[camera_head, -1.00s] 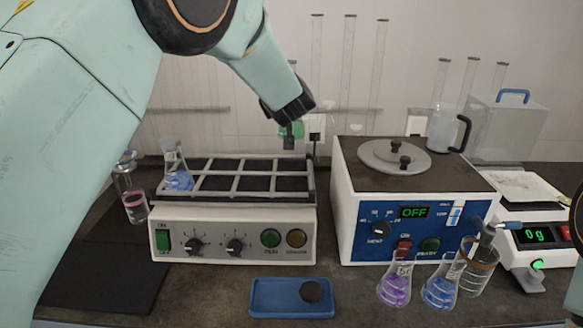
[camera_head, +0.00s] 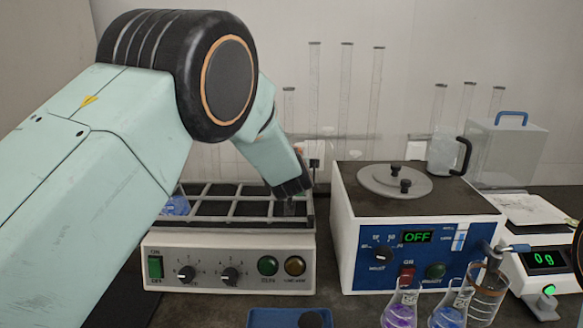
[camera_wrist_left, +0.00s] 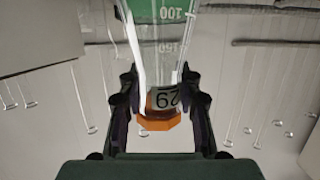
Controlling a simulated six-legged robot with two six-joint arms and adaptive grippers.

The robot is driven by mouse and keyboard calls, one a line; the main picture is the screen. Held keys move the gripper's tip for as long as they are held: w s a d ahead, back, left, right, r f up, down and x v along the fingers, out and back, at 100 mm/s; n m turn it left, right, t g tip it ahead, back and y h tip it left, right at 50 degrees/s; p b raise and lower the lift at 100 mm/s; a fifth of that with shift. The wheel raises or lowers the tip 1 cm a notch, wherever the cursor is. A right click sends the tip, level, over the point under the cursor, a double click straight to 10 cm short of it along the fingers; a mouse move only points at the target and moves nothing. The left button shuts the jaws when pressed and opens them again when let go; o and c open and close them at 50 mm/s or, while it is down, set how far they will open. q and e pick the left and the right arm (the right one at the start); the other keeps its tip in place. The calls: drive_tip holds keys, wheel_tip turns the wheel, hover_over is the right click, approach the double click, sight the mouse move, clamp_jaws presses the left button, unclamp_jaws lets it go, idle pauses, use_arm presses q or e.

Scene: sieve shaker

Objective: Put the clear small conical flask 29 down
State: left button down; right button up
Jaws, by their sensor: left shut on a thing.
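My left gripper (camera_head: 290,192) is low over the right end of the shaker's rack (camera_head: 235,219). In the left wrist view the gripper (camera_wrist_left: 160,105) is shut on the clear small conical flask 29 (camera_wrist_left: 158,62), with a finger on each side of it. Its "29" label, an orange band and white graduation marks show there, along with a green patch. In the head view I cannot make out the flask clearly at the gripper. Whether its base touches the rack cannot be told. My right gripper is not in view.
A flask with blue liquid (camera_head: 176,206) stands at the rack's left end, partly behind my arm. The water bath (camera_head: 415,255) with a round lid stands close on the right. Purple (camera_head: 399,312) and blue (camera_head: 449,312) flasks stand before it. Tall cylinders line the back.

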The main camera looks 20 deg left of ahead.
use_arm(q)
drive_tip(key=shift+a, duration=0.1)
drive_tip(key=c, duration=1.2)
unclamp_jaws()
drive_tip(key=shift+s+a, duration=0.1)
drive_tip(key=shift+s, duration=0.15)
drive_tip(key=o, duration=0.3)
drive_tip(key=shift+o, duration=0.2)
drive_tip(key=shift+w+f, duration=0.1)
drive_tip(key=shift+w, duration=0.1)
drive_tip(key=shift+s, duration=0.15)
drive_tip(key=shift+s, duration=0.15)
